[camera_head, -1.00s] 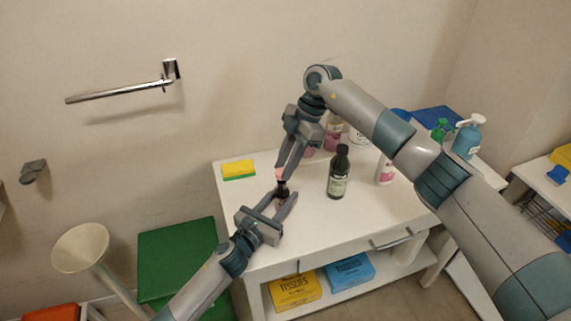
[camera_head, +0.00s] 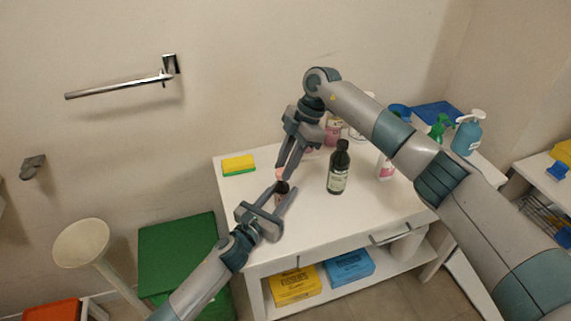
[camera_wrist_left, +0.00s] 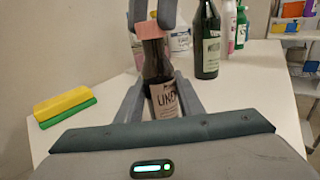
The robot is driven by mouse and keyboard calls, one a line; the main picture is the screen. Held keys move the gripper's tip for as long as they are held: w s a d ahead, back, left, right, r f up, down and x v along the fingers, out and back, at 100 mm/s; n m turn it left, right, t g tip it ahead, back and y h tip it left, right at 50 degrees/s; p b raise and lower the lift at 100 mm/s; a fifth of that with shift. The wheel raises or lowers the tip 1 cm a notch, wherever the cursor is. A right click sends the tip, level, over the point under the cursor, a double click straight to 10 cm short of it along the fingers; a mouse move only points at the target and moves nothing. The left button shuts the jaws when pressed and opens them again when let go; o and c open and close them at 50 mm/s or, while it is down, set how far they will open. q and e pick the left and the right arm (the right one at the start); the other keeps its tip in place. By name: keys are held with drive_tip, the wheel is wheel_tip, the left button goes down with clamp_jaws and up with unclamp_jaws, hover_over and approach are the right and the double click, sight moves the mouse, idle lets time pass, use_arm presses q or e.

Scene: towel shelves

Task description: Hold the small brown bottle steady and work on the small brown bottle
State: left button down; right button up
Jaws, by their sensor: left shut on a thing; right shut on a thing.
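The small brown bottle (camera_head: 282,187) stands upright near the white table's left front; it also shows in the left wrist view (camera_wrist_left: 158,66), with a pale printed label. My left gripper (camera_head: 283,192) is shut on its body, one finger on each side. A pink cap (camera_wrist_left: 149,29) sits at the top of the bottle's neck. My right gripper (camera_head: 280,175) comes down from above and is shut on the pink cap. I cannot tell whether the cap is still threaded on. The fingers hide part of the bottle and cap.
A taller dark bottle (camera_head: 339,168) stands close to the right. A yellow-green sponge (camera_head: 238,165) lies at the table's left. A pink-labelled white bottle (camera_head: 386,170) and other bottles stand behind my right arm. The table (camera_head: 318,222) is bare in front.

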drive_tip(key=shift+f, duration=0.6)
idle(0.4)
drive_tip(key=m, duration=0.1)
drive_tip(key=m+t, duration=0.1)
drive_tip(key=m, duration=0.1)
drive_tip(key=m+t, duration=0.1)
drive_tip(key=m, duration=0.1)
drive_tip(key=shift+s+d, duration=0.15)
drive_tip(key=shift+s, duration=0.15)
drive_tip(key=m+t, duration=0.1)
drive_tip(key=m, duration=0.3)
drive_tip(key=shift+s+m+t, duration=0.15)
drive_tip(key=shift+m+t, duration=0.25)
drive_tip(key=o, duration=1)
drive_tip(key=shift+r, duration=2.3)
